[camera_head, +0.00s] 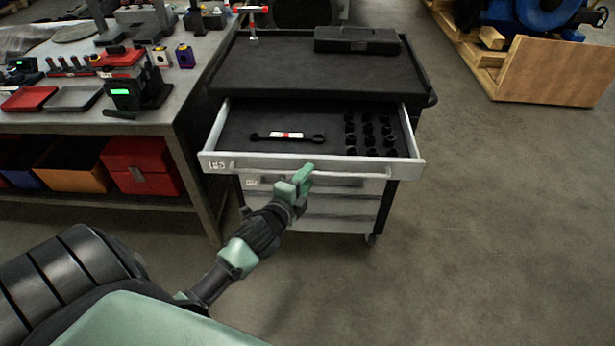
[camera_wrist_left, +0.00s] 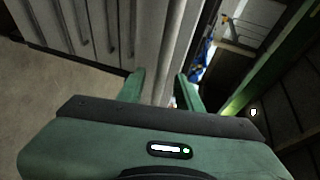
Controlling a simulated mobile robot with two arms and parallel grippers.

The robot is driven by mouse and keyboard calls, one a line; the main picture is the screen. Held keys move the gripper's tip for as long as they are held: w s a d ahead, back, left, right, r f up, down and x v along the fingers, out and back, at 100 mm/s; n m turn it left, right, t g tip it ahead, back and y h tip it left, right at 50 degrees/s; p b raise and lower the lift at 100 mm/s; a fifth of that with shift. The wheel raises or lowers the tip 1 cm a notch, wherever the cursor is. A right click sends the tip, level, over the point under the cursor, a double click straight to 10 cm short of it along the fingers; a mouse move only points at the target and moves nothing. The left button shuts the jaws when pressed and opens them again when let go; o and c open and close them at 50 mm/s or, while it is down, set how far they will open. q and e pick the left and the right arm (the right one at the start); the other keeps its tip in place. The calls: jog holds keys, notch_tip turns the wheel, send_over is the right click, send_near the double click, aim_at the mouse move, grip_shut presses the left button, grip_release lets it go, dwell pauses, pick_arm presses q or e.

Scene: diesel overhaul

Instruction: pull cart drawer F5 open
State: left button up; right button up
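The cart's top drawer (camera_head: 312,166) is pulled well out. The label at the left of its front is blurred but seems to end in 5. A long bar handle runs along this front. My left gripper (camera_head: 296,182) is at the handle, near the middle of the front. In the left wrist view its two green fingers (camera_wrist_left: 160,90) stand apart, with a pale bar (camera_wrist_left: 172,50) between them. I cannot tell whether they touch it. My right gripper shows in neither view.
The open drawer holds a wrench (camera_head: 287,137) and several black sockets (camera_head: 370,135). More closed drawers (camera_head: 335,207) lie below. A black case (camera_head: 357,40) sits on the cart top. A workbench (camera_head: 180,110) stands close at left.

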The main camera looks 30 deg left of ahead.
pick_arm(q)
jog(key=a+v, duration=0.1)
jog(key=v, duration=0.5)
jog(key=shift+s+d+b, duration=0.45)
jog(key=shift+r, duration=0.1)
jog(key=s+d+f+n+g+h, duration=0.1)
jog(key=s+f+n+g, duration=0.2)
jog(key=f, duration=0.9)
jog(key=s+d+f+n+g, duration=0.2)
jog(key=s+f, duration=0.4)
jog(key=f, duration=0.5)
jog(key=s+d+f+n+g+h, duration=0.1)
jog(key=s+f+n+g, duration=0.2)
jog(key=f, duration=0.9)
jog(key=s+d+f+n+g, duration=0.1)
jog(key=s+d+f+g, duration=0.1)
jog(key=s+f, duration=0.3)
jog(key=s+d+f+n+g, duration=0.2)
jog(key=s+f, duration=0.3)
jog(key=s, duration=0.8)
jog(key=s+d+f+n+g, duration=0.2)
jog(key=s+f, duration=0.3)
jog(key=s, duration=0.4)
jog(key=shift+s+g+h, duration=0.3)
jog(key=shift+g, duration=0.1)
jog(key=shift+d+f, duration=0.1)
